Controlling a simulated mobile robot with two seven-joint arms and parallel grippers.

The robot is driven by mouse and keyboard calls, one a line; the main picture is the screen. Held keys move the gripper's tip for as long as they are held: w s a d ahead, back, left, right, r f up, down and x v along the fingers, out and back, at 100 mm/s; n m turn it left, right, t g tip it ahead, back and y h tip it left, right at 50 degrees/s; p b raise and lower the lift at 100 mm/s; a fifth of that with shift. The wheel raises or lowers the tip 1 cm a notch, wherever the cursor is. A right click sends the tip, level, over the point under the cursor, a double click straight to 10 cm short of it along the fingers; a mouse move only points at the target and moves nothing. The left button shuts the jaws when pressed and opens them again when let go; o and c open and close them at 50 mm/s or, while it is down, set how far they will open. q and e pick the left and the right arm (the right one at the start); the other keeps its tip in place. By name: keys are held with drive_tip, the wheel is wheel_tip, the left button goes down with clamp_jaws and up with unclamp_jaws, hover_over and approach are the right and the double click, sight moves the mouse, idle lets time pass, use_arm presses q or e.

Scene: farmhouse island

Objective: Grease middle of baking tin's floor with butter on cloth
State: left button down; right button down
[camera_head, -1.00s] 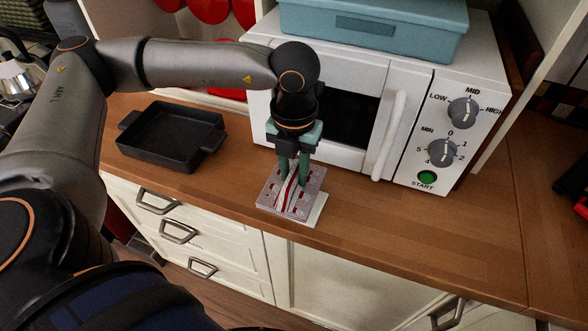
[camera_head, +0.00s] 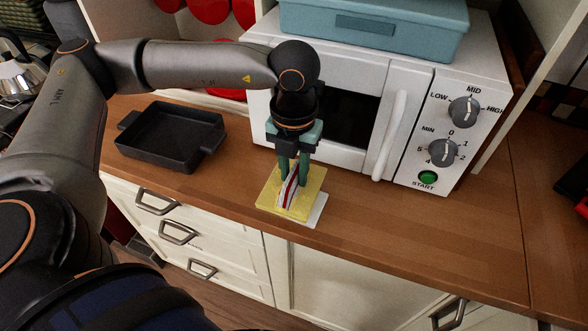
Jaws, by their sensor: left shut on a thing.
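My left gripper (camera_head: 293,178) points down over the counter in front of the microwave. It is shut on a folded cloth (camera_head: 288,194), white with red stripes. The lower end of the cloth is at the top of a flat yellow slab of butter (camera_head: 312,190), seemingly touching it. A white piece (camera_head: 318,214) shows under the butter's right edge. The black baking tin (camera_head: 160,126), rectangular with two handles, stands apart to the left on the counter. Its floor looks dark and bare. My right gripper is not in view.
The white microwave (camera_head: 420,110) stands behind, with a blue-green box (camera_head: 375,30) on top. The wooden counter (camera_head: 420,235) is clear to the right and between tin and butter. Red and dark objects (camera_head: 583,206) lie at the right edge.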

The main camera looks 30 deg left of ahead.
sight(294, 171)
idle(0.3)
use_arm(q)
drive_tip(key=shift+r+p, duration=2)
drive_tip(key=shift+r, duration=1.5)
